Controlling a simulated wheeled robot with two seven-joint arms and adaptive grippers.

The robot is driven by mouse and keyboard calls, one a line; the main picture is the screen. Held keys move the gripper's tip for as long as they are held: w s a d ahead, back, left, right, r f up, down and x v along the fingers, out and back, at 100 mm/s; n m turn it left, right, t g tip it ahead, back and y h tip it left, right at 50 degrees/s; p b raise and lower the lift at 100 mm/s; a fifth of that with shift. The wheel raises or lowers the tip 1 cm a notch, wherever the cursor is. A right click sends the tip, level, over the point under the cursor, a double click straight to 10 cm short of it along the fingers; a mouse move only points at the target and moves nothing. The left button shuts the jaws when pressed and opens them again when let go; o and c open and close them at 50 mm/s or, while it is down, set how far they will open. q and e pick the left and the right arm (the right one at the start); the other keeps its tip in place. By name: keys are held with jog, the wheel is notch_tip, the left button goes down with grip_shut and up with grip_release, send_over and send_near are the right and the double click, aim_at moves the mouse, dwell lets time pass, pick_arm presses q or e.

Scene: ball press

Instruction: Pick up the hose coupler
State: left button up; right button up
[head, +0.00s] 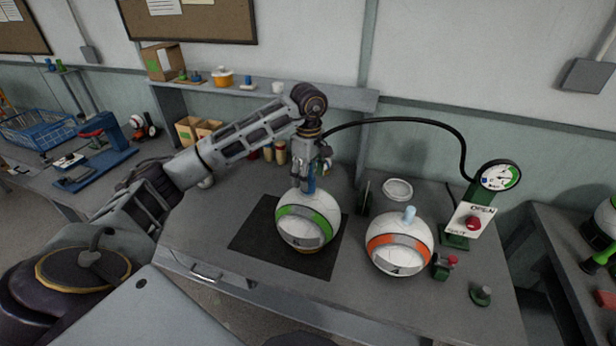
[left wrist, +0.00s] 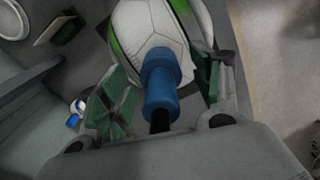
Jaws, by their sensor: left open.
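The blue hose coupler (left wrist: 160,85) sits upright on top of the white and green ball (head: 307,222), with the black hose (head: 390,121) running to it from the gauge stand. In the head view the coupler (head: 311,184) shows as a small blue strip under my left gripper (head: 308,176). In the left wrist view my left gripper (left wrist: 160,75) is open, its green-padded fingers on either side of the coupler with gaps to both. The ball also shows there (left wrist: 142,30). My right gripper is not in view.
A white and orange ball (head: 399,244) with a pale blue plug stands to the right. The gauge stand (head: 470,218) with a red knob is beyond it. A dark mat (head: 262,245) lies under the green ball. A shelf (head: 345,97) runs behind my arm.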

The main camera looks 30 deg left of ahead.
pick_arm(q)
jog(key=shift+f, duration=1.35)
jog(key=c, duration=1.1)
